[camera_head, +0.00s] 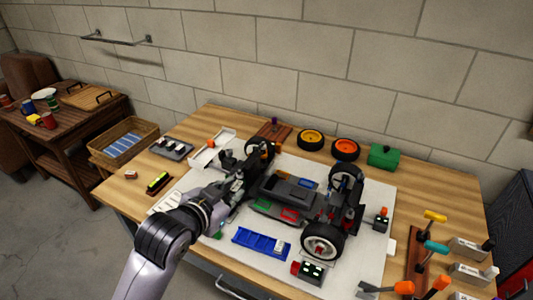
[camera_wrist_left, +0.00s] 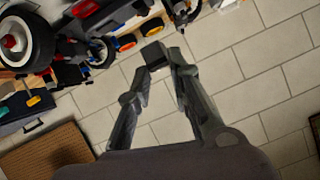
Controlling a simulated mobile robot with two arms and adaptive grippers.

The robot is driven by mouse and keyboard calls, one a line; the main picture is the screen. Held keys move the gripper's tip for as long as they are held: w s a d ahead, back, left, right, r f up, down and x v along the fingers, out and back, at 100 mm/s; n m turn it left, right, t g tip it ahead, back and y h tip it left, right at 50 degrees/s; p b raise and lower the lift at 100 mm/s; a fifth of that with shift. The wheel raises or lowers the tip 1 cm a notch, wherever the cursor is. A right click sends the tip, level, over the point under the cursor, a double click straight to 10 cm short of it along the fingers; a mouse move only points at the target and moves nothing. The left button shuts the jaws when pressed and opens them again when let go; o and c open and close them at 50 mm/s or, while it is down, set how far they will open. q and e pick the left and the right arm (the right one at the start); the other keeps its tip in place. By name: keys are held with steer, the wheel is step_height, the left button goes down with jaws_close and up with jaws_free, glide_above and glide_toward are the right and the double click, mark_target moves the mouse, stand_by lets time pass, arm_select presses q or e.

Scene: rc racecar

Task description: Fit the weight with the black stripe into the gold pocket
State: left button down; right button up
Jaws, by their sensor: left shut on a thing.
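My left gripper (camera_head: 240,184) is over the left side of the RC car, beside its chassis (camera_head: 285,190). In the left wrist view my left gripper (camera_wrist_left: 165,72) is shut on a small dark block (camera_wrist_left: 154,54) at its fingertips. I cannot make out a black stripe on it. The chassis has green (camera_head: 262,205), red (camera_head: 290,214) and blue (camera_head: 308,183) pockets. I cannot pick out a gold pocket; my gripper and arm cover part of the car. My right gripper is not in view.
A blue tray (camera_head: 250,239) with a pale block lies in front of the car. Tall wheels (camera_head: 322,241) stand up at the car's right end. Tools stand at the right.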

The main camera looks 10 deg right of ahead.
arm_select(q)
steer(key=s+a+r+n+t+y, duration=0.1)
steer(key=a+r+n+y, duration=0.2)
steer(key=a+r, duration=0.3)
steer(key=s+a+r+n+y, duration=0.1)
steer(key=a+r+n+y, duration=0.2)
steer(key=a, duration=1)
step_height(320, 180, up, 3)
steer(key=shift+r+t, duration=0.1)
steer(key=shift+t, duration=0.3)
steer(key=shift+d, duration=0.1)
